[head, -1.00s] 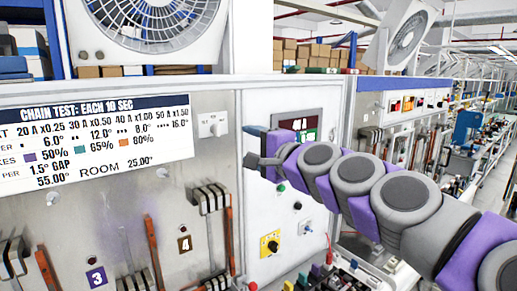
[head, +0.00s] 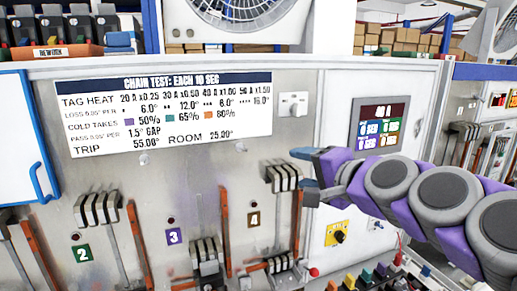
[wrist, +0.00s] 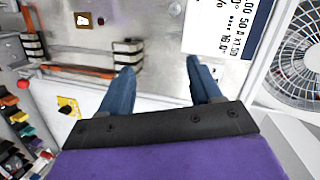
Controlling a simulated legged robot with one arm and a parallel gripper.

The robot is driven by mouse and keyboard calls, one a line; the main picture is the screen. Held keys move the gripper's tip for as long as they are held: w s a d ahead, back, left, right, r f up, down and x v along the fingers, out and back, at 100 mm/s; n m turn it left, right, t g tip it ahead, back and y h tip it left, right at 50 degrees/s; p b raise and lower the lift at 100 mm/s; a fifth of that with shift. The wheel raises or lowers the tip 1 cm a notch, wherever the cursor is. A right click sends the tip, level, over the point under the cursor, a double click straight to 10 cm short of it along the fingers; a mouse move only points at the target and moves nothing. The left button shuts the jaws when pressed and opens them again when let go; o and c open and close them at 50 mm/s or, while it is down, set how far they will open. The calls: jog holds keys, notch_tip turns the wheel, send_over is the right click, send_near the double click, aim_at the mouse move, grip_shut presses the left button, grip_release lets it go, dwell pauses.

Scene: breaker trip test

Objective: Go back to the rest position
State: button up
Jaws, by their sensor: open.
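My gripper (head: 306,168) is at the end of my purple and grey arm, at the right of the head view, raised in front of the test panel (head: 320,90). In the wrist view its two blue fingers (wrist: 158,88) stand apart with nothing between them. Bare grey panel shows behind them. The gripper appears clear of the panel's switches, though the exact distance to the panel cannot be told.
A chain test chart (head: 165,118) is on the panel. Numbered breakers with orange levers stand below, near tags 2 (head: 82,254), 3 (head: 174,236) and 4 (head: 254,219). A display (head: 380,126) and yellow switch plate (head: 338,233) are at the right. A fan (head: 240,8) is above.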

jog(key=s+a+f+n+g+h+b, duration=0.1)
jog(key=s+a+f+n+g, duration=0.15)
jog(key=s+f, duration=0.4)
jog(key=s+a+f+n+g+h+b, duration=0.1)
jog(key=s+a+f+n+g+b, duration=0.2)
jog(key=f, duration=0.7)
jog(key=s+a+f+n+g+h, duration=0.1)
jog(key=s+f+n+g, duration=0.15)
jog(key=s+f, duration=0.5)
jog(key=s+d+f+n+g+h+b, duration=0.1)
jog(key=s+d+f+g+h, duration=0.1)
jog(key=s+f, duration=0.5)
jog(key=s+d+f+n+g+h+b, duration=0.1)
jog(key=s+d+f+g+h+b, duration=0.1)
jog(key=s+d+f+g, duration=0.3)
jog(key=s+d+f, duration=0.1)
jog(key=s+f, duration=0.2)
jog(key=s, duration=0.1)
jog(key=shift+s+d+f+g, duration=0.15)
jog(key=shift+s+d+g, duration=0.05)
jog(key=shift+d+g, duration=0.1)
